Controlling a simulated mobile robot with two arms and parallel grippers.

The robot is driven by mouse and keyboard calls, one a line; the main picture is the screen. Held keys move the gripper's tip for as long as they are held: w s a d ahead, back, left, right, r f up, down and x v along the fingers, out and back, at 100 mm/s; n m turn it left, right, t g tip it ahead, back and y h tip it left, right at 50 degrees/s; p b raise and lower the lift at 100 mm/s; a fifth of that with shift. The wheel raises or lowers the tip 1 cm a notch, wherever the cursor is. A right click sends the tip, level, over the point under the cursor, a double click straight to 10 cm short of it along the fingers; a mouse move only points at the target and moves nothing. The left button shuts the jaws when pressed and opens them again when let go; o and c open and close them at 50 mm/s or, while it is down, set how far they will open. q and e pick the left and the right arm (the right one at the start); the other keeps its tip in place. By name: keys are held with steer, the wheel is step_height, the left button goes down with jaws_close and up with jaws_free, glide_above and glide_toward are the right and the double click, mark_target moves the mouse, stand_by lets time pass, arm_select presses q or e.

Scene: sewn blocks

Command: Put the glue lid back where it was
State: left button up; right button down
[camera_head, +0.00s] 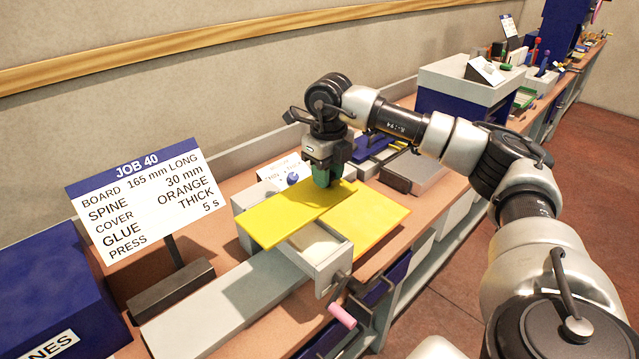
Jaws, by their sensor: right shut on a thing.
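My right gripper (324,181) is over the grey box on the bench, fingers pointing down at the far edge of a flat yellow panel (290,220). It is shut on this panel, which looks like the glue lid; the grip point is partly hidden. The panel lies across the left and back of the open grey box (333,263), covering part of its opening. Pale cream contents (313,241) show at the front. A second yellow panel (371,222) lies to the right, beside the box opening. I cannot tell whether the first panel touches the rim. My left gripper is out of view.
A job sign (140,200) stands at left beside a blue box (55,290). A long grey slab (215,315) lies in front of the sign. A crank with a pink handle (342,316) sticks out at the bench's front edge. A white-topped blue box (468,85) stands farther right.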

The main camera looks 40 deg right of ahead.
steer(key=shift+w+f, duration=0.3)
steer(key=shift+w, duration=0.25)
steer(key=shift+w+f, duration=0.3)
steer(key=shift+w, duration=0.2)
steer(key=shift+w+f+p, duration=0.1)
steer(key=shift+f+p, duration=0.1)
steer(key=shift+p, duration=0.1)
step_height(320, 180, down, 3)
steer(key=shift+f+p, duration=0.15)
steer(key=shift+p, duration=0.5)
steer(key=shift+d+f, duration=0.1)
steer(key=shift+f, duration=0.15)
steer(key=shift+f, duration=0.2)
steer(key=c, duration=0.8)
jaws_free()
